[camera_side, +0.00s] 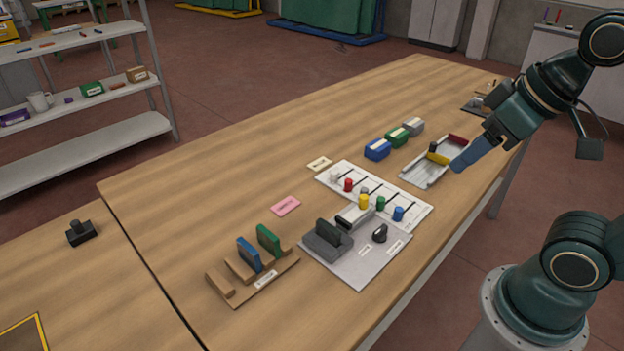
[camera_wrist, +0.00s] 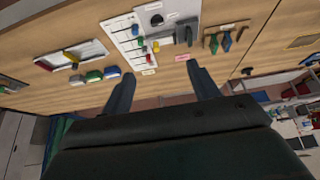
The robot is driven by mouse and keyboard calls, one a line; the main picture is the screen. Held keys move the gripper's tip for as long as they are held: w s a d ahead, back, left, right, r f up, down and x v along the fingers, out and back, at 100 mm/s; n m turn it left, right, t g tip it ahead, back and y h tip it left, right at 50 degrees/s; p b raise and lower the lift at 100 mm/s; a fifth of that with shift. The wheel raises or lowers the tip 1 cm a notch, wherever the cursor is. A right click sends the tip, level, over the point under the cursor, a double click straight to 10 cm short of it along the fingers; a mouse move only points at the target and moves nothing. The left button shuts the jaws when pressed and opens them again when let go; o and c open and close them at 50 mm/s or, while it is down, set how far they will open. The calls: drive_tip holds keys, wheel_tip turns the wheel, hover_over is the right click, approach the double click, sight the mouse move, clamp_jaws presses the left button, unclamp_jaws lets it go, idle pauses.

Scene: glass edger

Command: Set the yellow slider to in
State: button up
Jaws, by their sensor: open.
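A white panel (camera_side: 331,172) with dark slots carries several coloured slider knobs. The yellow slider knob (camera_side: 363,201) stands upright near the panel's edge by the grey plate; it also shows in the wrist view (camera_wrist: 155,47). Red (camera_side: 348,185), green (camera_side: 380,203) and blue (camera_side: 398,214) knobs stand on the same panel. My gripper (camera_side: 458,166) is to the right of the panel, seemingly above the end of a metal tray. In the wrist view its two fingers (camera_wrist: 161,84) are spread apart with nothing between them. I cannot read any slider labels.
The pale metal tray (camera_side: 415,172) holds a yellow piece (camera_side: 438,158) with a dark knob and a red piece. Blue (camera_side: 377,149) and green blocks stand behind the panel. A grey plate (camera_side: 362,268) and a wooden rack (camera_side: 262,285) lie in front. The table's left is mostly clear.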

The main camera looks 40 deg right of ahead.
drive_tip(key=c, duration=0.4)
drive_tip(key=shift+w+r, duration=0.1)
drive_tip(key=shift+w, duration=0.45)
drive_tip(key=shift+c, duration=0.2)
drive_tip(key=n+g, duration=0.5)
drive_tip(key=g, duration=0.1)
hover_over(364, 196)
wheel_tip(364, 196, down, 9)
drive_tip(key=shift+f, duration=0.2)
wheel_tip(364, 196, down, 14)
drive_tip(key=shift+r, duration=0.15)
